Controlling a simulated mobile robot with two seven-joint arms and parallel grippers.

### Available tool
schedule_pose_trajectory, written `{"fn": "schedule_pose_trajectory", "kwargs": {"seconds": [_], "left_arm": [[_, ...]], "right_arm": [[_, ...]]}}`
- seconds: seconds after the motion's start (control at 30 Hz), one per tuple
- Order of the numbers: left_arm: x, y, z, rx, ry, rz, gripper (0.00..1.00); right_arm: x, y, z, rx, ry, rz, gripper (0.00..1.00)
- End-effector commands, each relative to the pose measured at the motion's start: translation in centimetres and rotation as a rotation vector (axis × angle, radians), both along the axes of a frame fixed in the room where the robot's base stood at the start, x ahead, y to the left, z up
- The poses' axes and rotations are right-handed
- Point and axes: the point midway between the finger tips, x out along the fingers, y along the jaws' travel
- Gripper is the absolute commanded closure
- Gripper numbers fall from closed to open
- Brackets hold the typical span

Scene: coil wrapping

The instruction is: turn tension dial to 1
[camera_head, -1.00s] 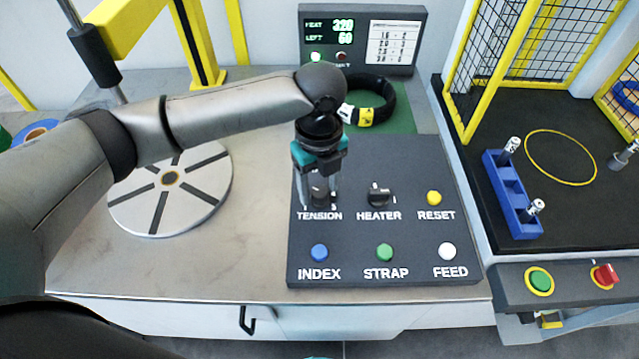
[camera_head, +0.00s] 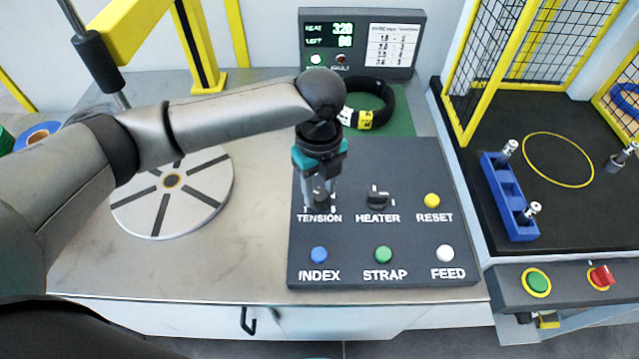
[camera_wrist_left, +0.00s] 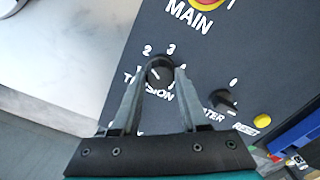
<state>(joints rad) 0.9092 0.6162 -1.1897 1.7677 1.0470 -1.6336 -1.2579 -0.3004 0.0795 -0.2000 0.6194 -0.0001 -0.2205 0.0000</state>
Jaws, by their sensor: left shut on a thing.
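The black tension dial (camera_head: 320,200) sits on the dark control panel (camera_head: 342,232), above the word TENSION. My left gripper (camera_head: 319,198) points down over it with one finger on each side, shut on the dial. The left wrist view also shows the dial (camera_wrist_left: 159,70) between the fingertips, with the numbers 2, 3 and 4 printed around its far side. A pale mark shows on the dial, but the fingers partly cover the dial and scale, so I cannot tell the exact setting. My right gripper is not in view.
The heater knob (camera_head: 377,197) and yellow reset button (camera_head: 432,200) are right of the dial. Index (camera_head: 319,254), strap (camera_head: 384,254) and feed (camera_head: 445,253) buttons lie in front. A black coil (camera_head: 379,108) and display (camera_head: 341,42) are behind. A round turntable (camera_head: 203,198) is left.

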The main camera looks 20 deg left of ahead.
Motion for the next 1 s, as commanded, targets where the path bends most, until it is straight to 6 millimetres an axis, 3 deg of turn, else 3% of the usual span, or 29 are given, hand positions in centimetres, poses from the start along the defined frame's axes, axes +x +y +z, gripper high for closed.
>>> {"fn": "schedule_pose_trajectory", "kwargs": {"seconds": [0.7,1.0], "left_arm": [[-0.1,0.0,0.6,0.002,0.005,0.544,1.0],[-0.1,0.0,0.4,0.002,0.003,0.796,1.0]], "right_arm": [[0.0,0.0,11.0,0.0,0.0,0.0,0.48],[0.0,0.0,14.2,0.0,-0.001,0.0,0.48]]}}
